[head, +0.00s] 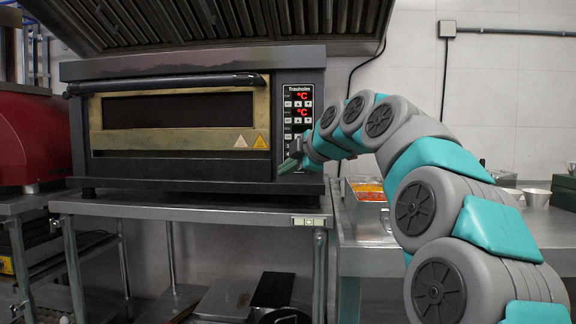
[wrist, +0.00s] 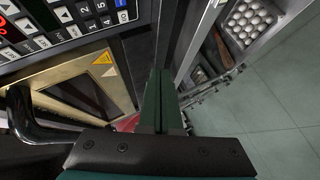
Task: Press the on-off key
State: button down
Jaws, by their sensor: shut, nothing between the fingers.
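The oven's control panel (head: 299,112) is black with two red °C displays and rows of small keys, at the right of the oven front. My gripper (head: 290,164) is at the panel's lower end and hides part of it; I cannot tell whether it touches. In the wrist view the panel (wrist: 60,24) lies at upper left. A blue key (wrist: 123,16) with marks like "IO" sits at its right end; I cannot tell for sure that it is the on-off key. My gripper's dark green fingers (wrist: 160,76) are shut together and empty, below and right of that key.
The black oven (head: 180,125) has a brass-framed door with a long dark handle (head: 165,84). It stands on a metal stand (head: 190,208). A red machine (head: 33,125) is at left. A steel counter with food trays (head: 368,190) is at right.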

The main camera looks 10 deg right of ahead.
jog(key=shift+w, duration=0.1)
jog(key=w+d+p, duration=0.2)
jog(key=w+p, duration=0.2)
jog(key=w, duration=0.4)
jog(key=shift+d, duration=0.35)
jog(key=shift+w, duration=0.15)
dwell(1.7)
jog(key=shift+w+d, duration=0.1)
jog(key=shift+w, duration=0.25)
